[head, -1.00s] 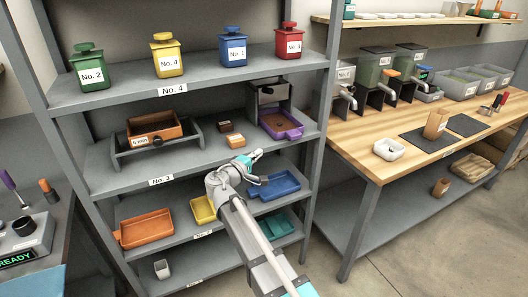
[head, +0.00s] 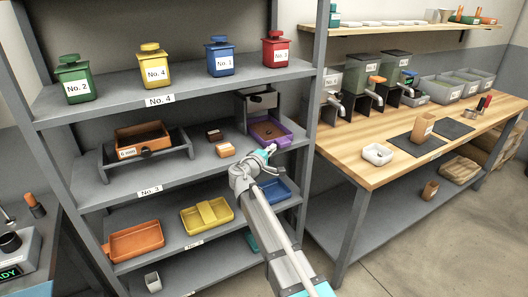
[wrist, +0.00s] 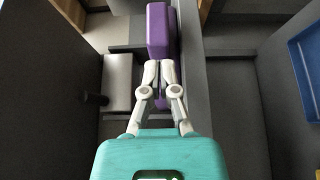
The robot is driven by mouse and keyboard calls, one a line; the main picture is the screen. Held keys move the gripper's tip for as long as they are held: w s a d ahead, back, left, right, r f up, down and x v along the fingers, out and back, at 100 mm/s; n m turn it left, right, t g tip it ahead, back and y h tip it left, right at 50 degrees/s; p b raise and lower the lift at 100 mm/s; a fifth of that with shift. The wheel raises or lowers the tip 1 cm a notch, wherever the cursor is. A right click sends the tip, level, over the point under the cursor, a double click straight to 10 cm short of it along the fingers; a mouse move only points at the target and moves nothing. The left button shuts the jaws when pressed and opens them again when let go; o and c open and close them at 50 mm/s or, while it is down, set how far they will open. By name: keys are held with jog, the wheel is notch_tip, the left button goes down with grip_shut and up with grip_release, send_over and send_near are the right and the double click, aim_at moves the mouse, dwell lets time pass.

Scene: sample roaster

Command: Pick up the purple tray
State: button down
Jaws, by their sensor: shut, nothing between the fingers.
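The purple tray (head: 283,137) sits under a grey device on the No. 3 shelf, at its right end, with some dark contents in it. In the wrist view its purple end (wrist: 159,30) lies straight beyond my fingertips. My gripper (head: 270,150) is at the front of that shelf, just before the tray. In the wrist view the two fingers of my gripper (wrist: 158,70) are together with nothing between them. I cannot tell whether the fingertips touch the tray. My gripper hides part of the tray's near side in the head view.
The grey device (head: 258,103) stands behind the tray. A blue tray (head: 273,190) is on the shelf below. A shelf post (head: 309,130) is close on the right.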

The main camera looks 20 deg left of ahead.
aim_at(288, 145)
jog(key=shift+w+d, duration=0.15)
jog(key=shift+d, duration=0.1)
jog(key=w+d, duration=0.2)
jog(key=d, duration=0.1)
jog(key=w+d, duration=0.1)
jog(key=shift+d, duration=0.3)
jog(key=shift+s+a, duration=0.1)
jog(key=shift+a, duration=0.1)
dwell(0.4)
jog(key=shift+s+a, duration=0.1)
jog(key=shift+a, duration=0.1)
jog(key=shift+s+a, duration=0.4)
jog(key=shift+a, duration=0.25)
jog(key=shift+s+a, duration=0.4)
jog(key=shift+a, duration=0.2)
jog(key=v, duration=1)
jog(key=shift+s, duration=0.15)
